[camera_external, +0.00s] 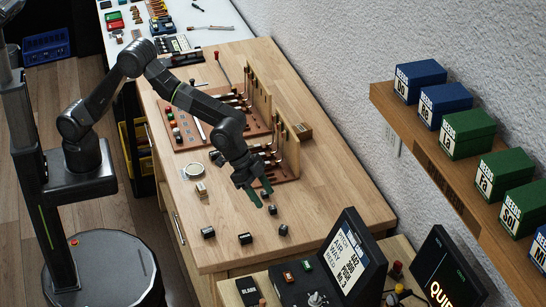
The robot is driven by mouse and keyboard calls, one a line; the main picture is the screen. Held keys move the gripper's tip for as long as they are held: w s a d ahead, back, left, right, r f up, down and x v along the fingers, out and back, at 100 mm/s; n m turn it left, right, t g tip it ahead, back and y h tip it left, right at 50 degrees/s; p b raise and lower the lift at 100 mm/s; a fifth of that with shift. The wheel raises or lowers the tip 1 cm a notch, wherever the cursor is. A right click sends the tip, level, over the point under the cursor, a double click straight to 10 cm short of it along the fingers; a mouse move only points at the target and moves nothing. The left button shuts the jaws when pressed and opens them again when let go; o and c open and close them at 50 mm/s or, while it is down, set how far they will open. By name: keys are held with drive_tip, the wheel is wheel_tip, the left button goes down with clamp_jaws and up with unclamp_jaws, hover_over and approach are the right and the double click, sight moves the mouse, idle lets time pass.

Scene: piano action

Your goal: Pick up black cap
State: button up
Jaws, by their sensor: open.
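Several small black pieces that look like caps lie on the wooden bench top (330,215). One black cap (208,232) is at the front left, another (245,238) is in the front middle, and another (283,230) is to the right. A further small black piece (272,210) lies just below my gripper in the picture. I cannot tell which one the task means. My gripper (262,194) points down over the bench with its green fingers apart. It looks empty, and its exact height above the pieces is unclear.
A wooden piano action model (285,165) with upright parts stands right behind my gripper. A black display sign (352,258) stands beyond the bench's near edge. The bench's right side is clear.

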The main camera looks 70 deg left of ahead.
wheel_tip(320, 180, up, 3)
drive_tip(key=n+g+y+b, duration=0.2)
drive_tip(key=n+g+y, duration=0.3)
drive_tip(key=n, duration=0.6)
hover_over(216, 152)
wheel_tip(216, 152, down, 13)
drive_tip(key=shift+p, duration=0.95)
drive_tip(key=c, duration=1)
